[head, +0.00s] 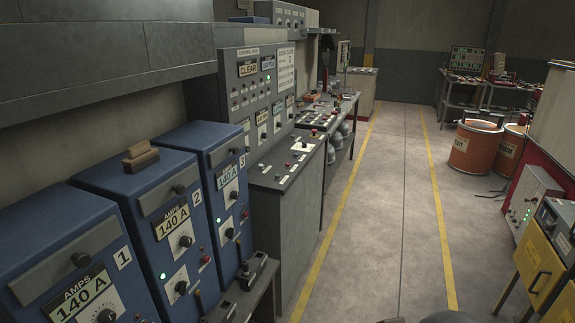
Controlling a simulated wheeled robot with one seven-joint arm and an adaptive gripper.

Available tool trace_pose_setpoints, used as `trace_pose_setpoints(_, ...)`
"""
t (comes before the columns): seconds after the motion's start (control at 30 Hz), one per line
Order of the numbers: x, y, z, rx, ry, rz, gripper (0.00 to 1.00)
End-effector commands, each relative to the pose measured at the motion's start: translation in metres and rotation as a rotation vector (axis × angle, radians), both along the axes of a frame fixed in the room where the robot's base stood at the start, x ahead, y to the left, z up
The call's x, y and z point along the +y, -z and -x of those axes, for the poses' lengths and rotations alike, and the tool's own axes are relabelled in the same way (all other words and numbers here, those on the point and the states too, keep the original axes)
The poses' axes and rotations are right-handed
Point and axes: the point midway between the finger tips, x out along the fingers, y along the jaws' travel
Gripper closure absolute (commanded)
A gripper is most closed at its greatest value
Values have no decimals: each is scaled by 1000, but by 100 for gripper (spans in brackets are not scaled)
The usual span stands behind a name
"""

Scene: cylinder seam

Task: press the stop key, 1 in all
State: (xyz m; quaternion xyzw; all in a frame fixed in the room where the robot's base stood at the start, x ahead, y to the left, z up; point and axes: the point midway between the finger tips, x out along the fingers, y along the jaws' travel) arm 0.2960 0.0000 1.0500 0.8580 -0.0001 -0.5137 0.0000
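No key can be read as marked stop from here. A grey control console (290,205) stands left of centre, with a sloped desk top. A red button (314,131) shows at the desk's far right corner. A small red key (304,143) sits on a white plate (301,147) on the desk. The upright panel (247,100) behind it carries a sign reading CLEAR (248,68), with rows of small switches and dials. My gripper is not in view. A dark rounded shape at the bottom edge may be part of my arm.
Blue numbered welding units (164,220) reading 140 A stand at left, a wooden block (140,157) on one. A workbench (338,130) stands beyond the console. Orange drums (474,147) and yellow cabinets (540,265) are at right. The floor between yellow lines (400,190) is clear.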

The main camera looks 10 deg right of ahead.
Motion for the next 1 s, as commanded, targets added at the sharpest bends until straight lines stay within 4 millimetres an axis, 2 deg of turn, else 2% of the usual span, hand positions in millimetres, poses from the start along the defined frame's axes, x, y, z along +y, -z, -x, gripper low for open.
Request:
trace_pose_setpoints(0.37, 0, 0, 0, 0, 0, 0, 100)
trace_pose_setpoints(1.0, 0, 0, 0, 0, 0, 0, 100)
